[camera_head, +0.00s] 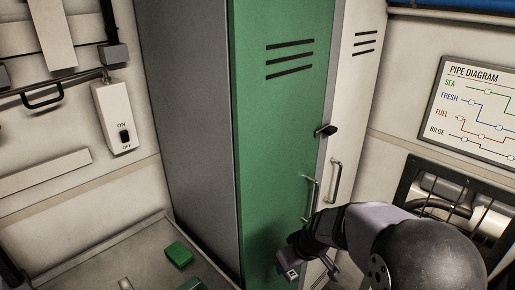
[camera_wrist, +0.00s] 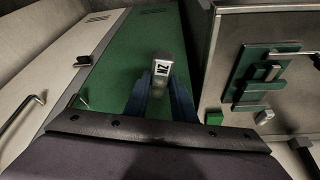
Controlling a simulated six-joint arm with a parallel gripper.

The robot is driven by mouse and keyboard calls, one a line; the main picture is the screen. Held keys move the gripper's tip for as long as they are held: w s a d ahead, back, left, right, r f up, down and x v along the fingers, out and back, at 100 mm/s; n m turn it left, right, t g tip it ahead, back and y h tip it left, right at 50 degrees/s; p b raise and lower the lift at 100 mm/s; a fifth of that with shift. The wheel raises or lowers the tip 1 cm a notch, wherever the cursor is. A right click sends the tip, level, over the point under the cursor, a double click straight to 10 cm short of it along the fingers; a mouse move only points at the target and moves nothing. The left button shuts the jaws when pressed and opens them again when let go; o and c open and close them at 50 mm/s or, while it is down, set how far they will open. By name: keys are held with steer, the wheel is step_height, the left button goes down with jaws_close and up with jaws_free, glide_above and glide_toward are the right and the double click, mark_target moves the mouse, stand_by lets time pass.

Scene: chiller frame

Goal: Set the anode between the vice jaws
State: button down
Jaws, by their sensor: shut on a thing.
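The anode (camera_wrist: 162,72) is a grey block with rounded edges and a "ZN" label. In the wrist view my gripper (camera_wrist: 162,95) is shut on it, with a blue finger on each side. The vice (camera_wrist: 262,78) seems to be the green fixture with grey bars at the right of the wrist view, apart from the anode. I cannot tell how wide its jaws stand. In the head view my arm reaches in from the lower right, and a small pale marked piece shows at its end, before the green locker.
A tall green locker door (camera_head: 283,130) with a handle stands close beside my arm. A white locker (camera_head: 355,60) adjoins it. A green block (camera_head: 179,254) lies on the surface at the lower left. A switch box (camera_head: 118,115) and a pipe diagram (camera_head: 480,105) are on the walls.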

steer(key=s+d+f+m+h+b, duration=0.1)
steer(key=d+f+m, duration=0.15)
steer(key=d, duration=0.45)
steer(key=d+f+m+h+b, duration=0.1)
steer(key=d+m, duration=0.3)
steer(key=d, duration=0.3)
steer(key=s+a+r+n+y+p, duration=0.1)
steer(key=a+r+n, duration=0.25)
steer(key=a, duration=0.55)
steer(key=s+a+r+n+g+y+p, duration=0.15)
steer(key=a+n, duration=0.25)
steer(key=a, duration=0.5)
steer(key=a+r+n+y, duration=0.1)
steer(key=a+r+n, duration=0.25)
steer(key=a, duration=0.55)
steer(key=s+a+n+g, duration=0.1)
steer(key=s+a+n, duration=0.2)
steer(key=a, duration=0.3)
steer(key=s+a+f+n+g, duration=0.1)
steer(key=s+a+n, duration=0.2)
steer(key=a, duration=0.3)
steer(key=s+a+n+g, duration=0.1)
steer(key=s+a+n, duration=0.2)
steer(key=a, duration=0.3)
steer(key=s+a+f+n+g, duration=0.2)
steer(key=s+a+n, duration=0.5)
steer(key=s+a, duration=0.7)
steer(key=s, duration=0.3)
steer(key=shift+s+a, duration=0.15)
steer(key=shift+s, duration=0.05)
